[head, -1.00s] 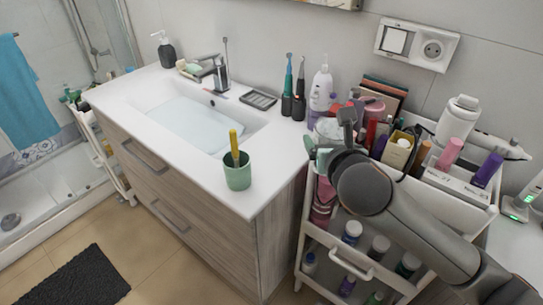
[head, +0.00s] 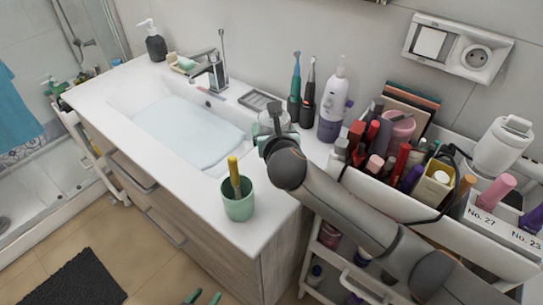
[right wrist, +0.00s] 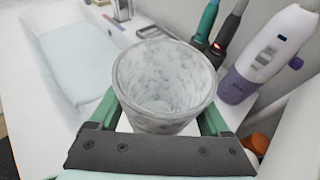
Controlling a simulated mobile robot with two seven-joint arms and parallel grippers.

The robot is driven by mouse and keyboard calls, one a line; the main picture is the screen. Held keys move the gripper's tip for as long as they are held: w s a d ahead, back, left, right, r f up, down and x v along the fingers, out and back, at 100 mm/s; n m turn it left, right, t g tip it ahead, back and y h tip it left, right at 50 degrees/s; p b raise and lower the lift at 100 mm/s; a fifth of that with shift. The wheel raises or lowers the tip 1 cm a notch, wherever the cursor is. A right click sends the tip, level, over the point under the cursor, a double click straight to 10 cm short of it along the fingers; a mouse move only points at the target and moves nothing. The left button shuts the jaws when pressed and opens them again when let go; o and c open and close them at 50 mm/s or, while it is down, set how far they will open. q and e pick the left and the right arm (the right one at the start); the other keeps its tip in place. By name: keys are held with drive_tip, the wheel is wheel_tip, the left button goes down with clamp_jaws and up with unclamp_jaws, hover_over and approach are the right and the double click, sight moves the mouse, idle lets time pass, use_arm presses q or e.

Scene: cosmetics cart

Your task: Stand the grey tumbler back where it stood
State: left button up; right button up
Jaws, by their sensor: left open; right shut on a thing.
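The grey tumbler (right wrist: 165,78) is marbled and open-topped, with its mouth toward the camera in the right wrist view. My right gripper (head: 272,140) is shut on it, with green fingers on both sides of the tumbler in the right wrist view. In the head view the tumbler is over the right part of the white washbasin counter (head: 205,185), largely hidden by the gripper. I cannot tell whether its base touches the counter. My left gripper (head: 201,297) is open and empty at the bottom edge, in front of the cabinet.
A green cup (head: 239,209) with a yellow-handled item stands near the counter's front edge. The cosmetics cart (head: 400,200) is at right, beneath my right arm.

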drive_tip(key=f, duration=0.3)
drive_tip(key=shift+s+f, duration=0.2)
drive_tip(key=shift+w+f+b, duration=0.1)
drive_tip(key=shift+f+b, duration=0.35)
drive_tip(key=shift+f, duration=1.8)
drive_tip(key=shift+f, duration=0.1)
drive_tip(key=o, duration=1.5)
drive_tip(key=shift+f, duration=0.1)
